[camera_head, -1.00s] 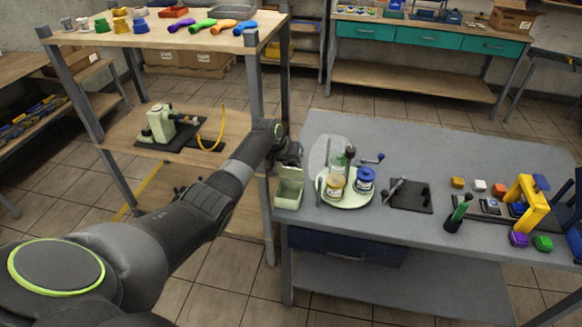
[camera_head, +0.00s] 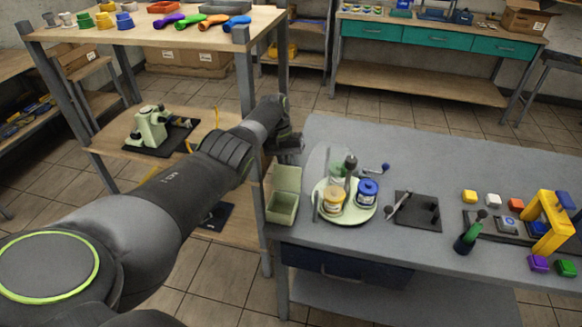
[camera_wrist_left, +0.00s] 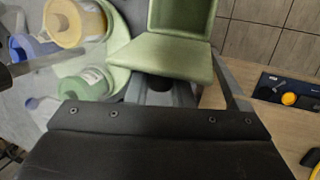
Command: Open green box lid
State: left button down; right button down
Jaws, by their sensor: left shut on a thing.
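The green box (camera_head: 282,208) stands at the left edge of the grey table, its lid (camera_head: 286,178) raised upright behind its open inside. My left gripper (camera_head: 290,145) is at the lid's far upper side, fingertips mostly hidden in the head view. In the left wrist view the lid (camera_wrist_left: 158,52) lies just ahead of my left gripper (camera_wrist_left: 160,95), with the box (camera_wrist_left: 182,14) beyond it. The gripper is shut on the lid's edge, partly hidden by its own dark body. My right gripper is not in view.
A round pale green tray (camera_head: 350,213) with jars stands close right of the box. A wooden shelf unit (camera_head: 245,60) stands left. The table's back is clear.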

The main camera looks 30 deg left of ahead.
pick_arm(q)
jog(key=shift+f, duration=0.1)
jog(key=c, duration=1.3)
grip_release()
jog(key=shift+o, duration=0.2)
jog(key=shift+r, duration=0.25)
jog(key=b+v, duration=0.3)
jog(key=v, duration=1.3)
jog(key=shift+a+r, duration=0.15)
jog(key=shift+r, duration=0.25)
jog(key=shift+w, duration=0.1)
jog(key=shift+f, duration=0.1)
